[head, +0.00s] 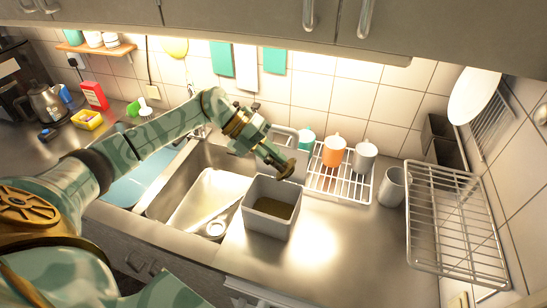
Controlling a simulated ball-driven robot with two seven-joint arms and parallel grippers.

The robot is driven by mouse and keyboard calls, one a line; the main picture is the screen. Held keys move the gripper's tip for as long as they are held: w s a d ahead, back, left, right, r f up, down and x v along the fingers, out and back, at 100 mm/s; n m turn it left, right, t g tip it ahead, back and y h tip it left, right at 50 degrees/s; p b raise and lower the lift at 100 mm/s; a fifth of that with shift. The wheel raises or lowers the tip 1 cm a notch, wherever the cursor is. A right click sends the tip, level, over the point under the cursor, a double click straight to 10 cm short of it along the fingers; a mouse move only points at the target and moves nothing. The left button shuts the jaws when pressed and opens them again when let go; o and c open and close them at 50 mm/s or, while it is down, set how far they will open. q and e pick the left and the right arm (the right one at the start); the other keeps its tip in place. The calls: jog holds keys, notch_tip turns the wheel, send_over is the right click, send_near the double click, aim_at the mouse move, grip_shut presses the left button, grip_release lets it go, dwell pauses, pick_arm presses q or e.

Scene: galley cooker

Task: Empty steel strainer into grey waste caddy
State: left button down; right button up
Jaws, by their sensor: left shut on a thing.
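My left gripper (272,158) reaches over the sink edge and points down to the right. It is shut on a small dark, brownish round piece, which looks like the strainer (287,171), held tilted above the back right of the caddy. The strainer's inside cannot be made out. The grey waste caddy (263,223) is an open rectangular bin standing upright on the counter just right of the sink. Dark brown matter lies in its bottom. My right gripper is not in view.
A grey mug (391,186) and wire dish rack (450,230) stand right. The front right counter is clear.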

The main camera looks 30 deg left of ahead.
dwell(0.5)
pick_arm(q)
jog(key=shift+a+f+h+b, duration=0.15)
jog(key=shift+h+b, duration=0.25)
jog(key=shift+b, duration=0.3)
jog(key=shift+a+h+b, duration=0.15)
jog(key=shift+h+b, duration=0.15)
jog(key=shift+b, duration=0.5)
dwell(0.4)
jog(key=shift+s+a+f+h+b, duration=0.1)
jog(key=shift+f+h+b, duration=0.15)
jog(key=shift+b, duration=0.45)
jog(key=shift+r, duration=0.1)
